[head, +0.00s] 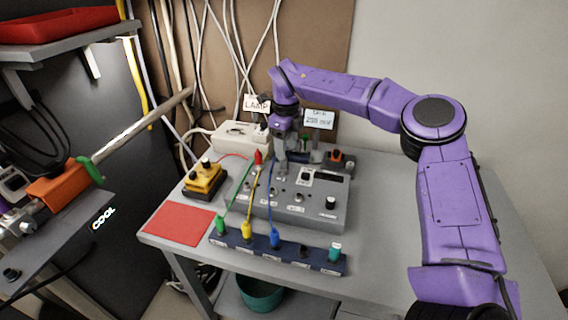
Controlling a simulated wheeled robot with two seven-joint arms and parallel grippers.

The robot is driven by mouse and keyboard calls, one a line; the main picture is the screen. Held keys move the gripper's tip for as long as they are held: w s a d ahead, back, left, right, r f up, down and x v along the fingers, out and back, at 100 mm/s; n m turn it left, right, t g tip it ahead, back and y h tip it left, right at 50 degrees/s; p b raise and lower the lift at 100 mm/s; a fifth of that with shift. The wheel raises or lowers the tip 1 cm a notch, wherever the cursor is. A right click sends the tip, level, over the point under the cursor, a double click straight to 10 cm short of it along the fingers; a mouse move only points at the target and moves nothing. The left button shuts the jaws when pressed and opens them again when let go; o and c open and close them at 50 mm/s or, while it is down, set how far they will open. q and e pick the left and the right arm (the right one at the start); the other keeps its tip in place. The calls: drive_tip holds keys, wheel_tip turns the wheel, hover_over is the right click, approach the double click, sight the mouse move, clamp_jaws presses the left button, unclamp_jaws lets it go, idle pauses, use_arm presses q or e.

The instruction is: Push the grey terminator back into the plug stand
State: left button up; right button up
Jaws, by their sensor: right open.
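The dark blue plug stand (262,247) lies along the front of the table. Green (220,225), yellow (246,230) and blue (275,237) plugs with cords stand in its left and middle places. A teal-topped plug (335,251) stands at its right end, and a dark spot shows between it and the blue plug. I cannot clearly pick out the grey terminator. My left gripper is not in view.
A red plug (258,157) and cords stand close left of my right gripper. A yellow-and-black block (204,180) and a red mat (180,225) lie on the left. A white box (236,135) and small display (318,118) are behind. The table's right side is clear.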

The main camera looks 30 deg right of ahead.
drive_tip(key=f, duration=0.4)
drive_tip(key=shift+w+a+f+p, duration=0.15)
drive_tip(key=shift+a+f+p, duration=0.05)
drive_tip(key=shift+a+p, duration=0.1)
drive_tip(key=shift+f, duration=0.3)
clamp_jaws()
drive_tip(key=shift+r, duration=0.1)
drive_tip(key=shift+r, duration=0.2)
wheel_tip(320, 180, up, 2)
drive_tip(key=shift+w+d+r+b, duration=0.1)
drive_tip(key=shift+r+b, duration=0.15)
drive_tip(key=shift+b, duration=0.2)
drive_tip(key=s+a+r+b, duration=0.3)
drive_tip(key=s+a+r, duration=0.5)
drive_tip(key=s+r, duration=0.2)
drive_tip(key=shift+s, duration=0.9)
